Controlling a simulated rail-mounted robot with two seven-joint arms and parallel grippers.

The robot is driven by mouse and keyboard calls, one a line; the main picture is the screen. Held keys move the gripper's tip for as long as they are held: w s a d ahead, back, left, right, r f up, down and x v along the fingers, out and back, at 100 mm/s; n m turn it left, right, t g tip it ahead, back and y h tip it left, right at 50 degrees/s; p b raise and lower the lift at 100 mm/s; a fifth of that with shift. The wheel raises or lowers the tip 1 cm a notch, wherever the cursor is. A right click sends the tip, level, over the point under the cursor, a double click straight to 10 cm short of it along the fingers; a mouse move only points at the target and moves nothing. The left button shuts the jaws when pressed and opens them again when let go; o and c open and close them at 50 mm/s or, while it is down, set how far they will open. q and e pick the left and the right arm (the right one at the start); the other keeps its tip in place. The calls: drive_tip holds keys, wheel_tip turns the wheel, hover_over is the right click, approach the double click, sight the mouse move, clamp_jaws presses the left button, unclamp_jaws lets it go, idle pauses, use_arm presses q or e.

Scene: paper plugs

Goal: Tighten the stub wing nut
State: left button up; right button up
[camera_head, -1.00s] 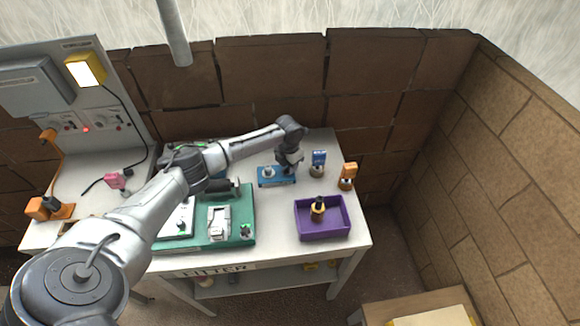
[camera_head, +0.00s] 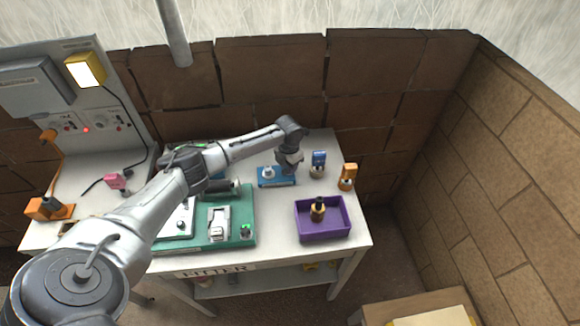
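My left arm reaches across the table from the left, and its gripper (camera_head: 291,168) points down at the right end of a small blue base (camera_head: 275,182) near the back of the table. A pale round knob-like piece (camera_head: 269,172) stands on the left part of that base. I cannot tell for certain which part is the stub wing nut; it may be hidden by the gripper. The fingertips are too small and covered to show whether they are open or shut. My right gripper is not in view.
A purple tray (camera_head: 348,232) with a black-and-brass piece (camera_head: 318,208) stands at the front right. Blue-topped (camera_head: 318,163) and orange-topped (camera_head: 347,176) pieces stand right of the gripper. A green board (camera_head: 246,210) with fixtures lies at the front left. A brick wall (camera_head: 372,90) rises behind.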

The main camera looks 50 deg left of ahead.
use_arm(q)
drive_tip(key=shift+r, duration=0.1)
idle(0.5)
drive_tip(key=shift+r+p, duration=1.75)
drive_tip(key=shift+r, duration=0.15)
wheel_tip(320, 180, up, 4)
drive_tip(key=p, duration=0.3)
